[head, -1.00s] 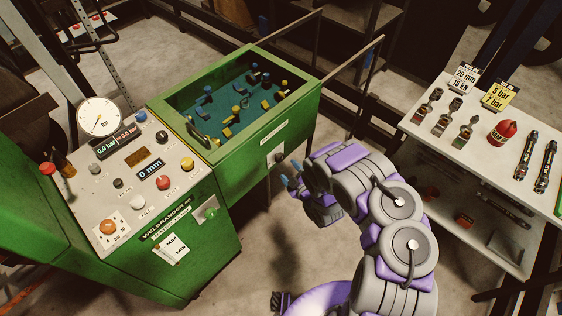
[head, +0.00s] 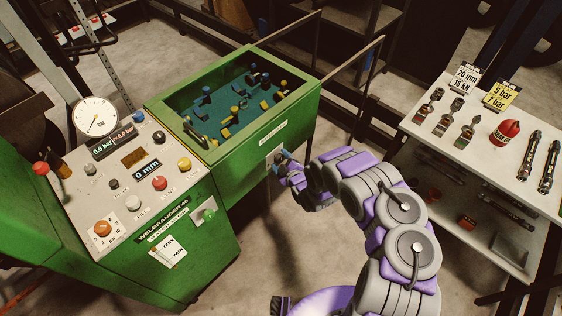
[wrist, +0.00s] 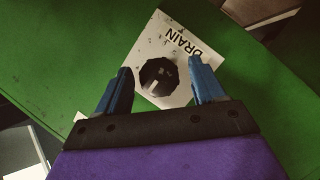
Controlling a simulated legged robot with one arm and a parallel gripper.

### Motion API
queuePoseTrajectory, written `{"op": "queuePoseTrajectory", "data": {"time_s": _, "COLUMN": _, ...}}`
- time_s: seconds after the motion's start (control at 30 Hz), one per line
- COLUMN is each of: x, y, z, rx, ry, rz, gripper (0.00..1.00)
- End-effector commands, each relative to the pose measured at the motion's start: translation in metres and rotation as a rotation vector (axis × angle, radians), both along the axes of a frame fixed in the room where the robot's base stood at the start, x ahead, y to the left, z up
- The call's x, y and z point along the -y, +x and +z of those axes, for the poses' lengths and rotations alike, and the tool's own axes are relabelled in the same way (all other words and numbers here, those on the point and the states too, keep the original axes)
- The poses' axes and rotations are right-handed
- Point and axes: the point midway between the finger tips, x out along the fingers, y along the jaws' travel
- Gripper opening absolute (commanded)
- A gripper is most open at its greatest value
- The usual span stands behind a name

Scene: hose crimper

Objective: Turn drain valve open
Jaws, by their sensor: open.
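The drain valve knob (wrist: 159,76) is black and many-sided, on a white plate (wrist: 176,47) marked DRAIN, in the wrist view. The plate is fixed to the side of the green machine box. My gripper (wrist: 162,82) is open, with one blue finger on each side of the knob. Whether the fingers touch the knob I cannot tell, but gaps seem to show. In the head view my gripper (head: 282,164) is at the box's front side, below a white label, and covers the knob there.
The green box (head: 236,160) holds several blue and yellow parts. A control panel (head: 128,190) with a gauge (head: 95,117) and knobs stands at left. A white shelf table (head: 475,150) with tools stands at right.

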Motion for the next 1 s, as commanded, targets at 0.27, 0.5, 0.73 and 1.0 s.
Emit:
{"op": "queuePoseTrajectory", "data": {"time_s": 0.27, "x": -0.0004, "y": -0.0001, "z": 0.0000, "rx": 0.000, "ry": 0.000, "rz": 0.000, "gripper": 0.48}}
{"op": "queuePoseTrajectory", "data": {"time_s": 0.5, "x": -0.0006, "y": -0.0002, "z": -0.0001, "rx": 0.000, "ry": 0.001, "rz": 0.001, "gripper": 0.25}}
{"op": "queuePoseTrajectory", "data": {"time_s": 0.73, "x": -0.0007, "y": -0.0004, "z": -0.0002, "rx": -0.002, "ry": 0.003, "rz": 0.001, "gripper": 0.14}}
{"op": "queuePoseTrajectory", "data": {"time_s": 1.0, "x": -0.0004, "y": 0.0005, "z": 0.0019, "rx": -0.056, "ry": 0.046, "rz": 0.000, "gripper": 0.14}}
